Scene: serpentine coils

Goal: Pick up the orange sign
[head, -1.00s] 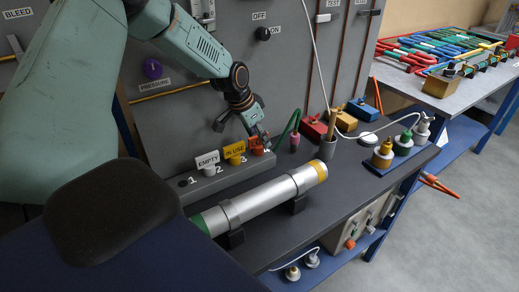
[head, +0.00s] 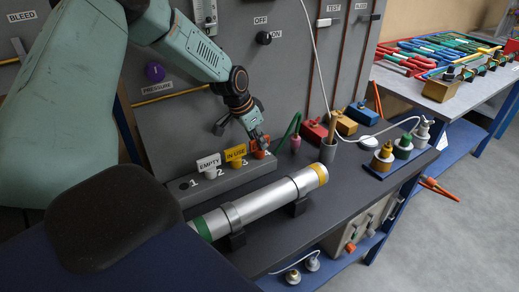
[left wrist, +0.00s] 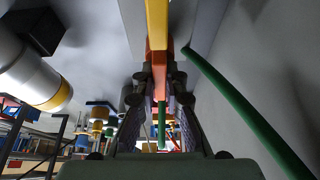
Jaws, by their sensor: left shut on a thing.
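The orange sign (head: 257,143) is at the position marked 4 on the grey numbered block (head: 215,183), at its right end. My left gripper (head: 262,149) is shut on it from above and partly hides it. In the left wrist view the orange sign (left wrist: 158,62) shows between the fingers of my left gripper (left wrist: 160,85). I cannot tell whether it is clear of the block. The yellow "IN USE" sign (head: 236,153) and the white "EMPTY" sign (head: 208,162) stand to its left. My right gripper is not in view.
A silver cylinder (head: 262,203) lies on brackets in front of the block. A grey panel backs the bench.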

